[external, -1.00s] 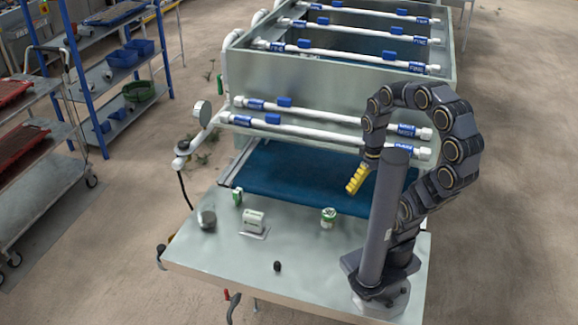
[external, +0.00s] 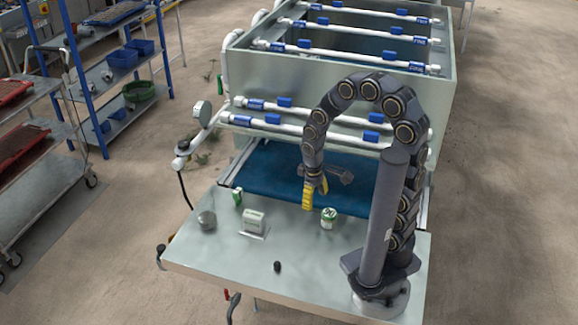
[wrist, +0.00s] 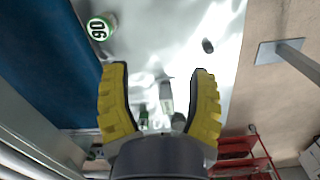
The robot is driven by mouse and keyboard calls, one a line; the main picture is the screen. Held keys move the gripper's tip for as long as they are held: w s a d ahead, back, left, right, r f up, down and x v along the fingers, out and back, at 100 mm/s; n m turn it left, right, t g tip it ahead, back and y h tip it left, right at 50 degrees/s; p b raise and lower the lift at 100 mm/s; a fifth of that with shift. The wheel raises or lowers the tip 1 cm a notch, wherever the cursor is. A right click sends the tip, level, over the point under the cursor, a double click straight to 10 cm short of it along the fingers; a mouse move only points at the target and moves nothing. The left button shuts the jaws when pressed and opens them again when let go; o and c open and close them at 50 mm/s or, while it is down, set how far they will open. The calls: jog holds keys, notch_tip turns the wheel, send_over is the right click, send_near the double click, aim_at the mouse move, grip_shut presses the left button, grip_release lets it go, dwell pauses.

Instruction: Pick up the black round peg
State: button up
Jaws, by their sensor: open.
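The black round peg (external: 277,266) stands by itself on the metal table in the external view, near its front edge. In the wrist view the peg (wrist: 207,45) is a small dark cylinder beyond my right-hand finger, up in the picture. My gripper (external: 309,195) has yellow fingers and hangs above the edge between the blue belt and the table, behind the peg and slightly to its right. In the wrist view my gripper (wrist: 160,68) is open, with nothing held between its fingers. The peg is apart from it and not hidden.
A green-and-white can (external: 328,218) stands to the right of my gripper. A white box-like device (external: 253,221), a small green box (external: 237,197) and a grey rounded object (external: 207,220) are on the table's left. The blue belt (external: 265,170) lies behind. The table around the peg is clear.

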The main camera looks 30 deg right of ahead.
jog(key=a+f+n, duration=0.3)
jog(key=a+f, duration=0.3)
jog(key=n, duration=0.2)
send_over(277, 263)
jog(key=w, duration=0.1)
jog(key=shift+t+y, duration=0.3)
jog(key=shift+y, duration=0.1)
jog(key=f, duration=0.6)
jog(key=shift+d+f, duration=0.2)
jog(key=shift+f, duration=0.2)
jog(key=shift+a+f, duration=0.1)
jog(key=shift+f, duration=1.25)
jog(key=f, duration=0.2)
jog(key=s+f, duration=0.1)
jog(key=f, duration=0.1)
jog(key=shift+a+f, duration=0.1)
jog(key=shift+f, duration=0.15)
jog(key=shift+w+a+f, duration=0.1)
jog(key=shift+f, duration=0.25)
jog(key=c, duration=0.9)
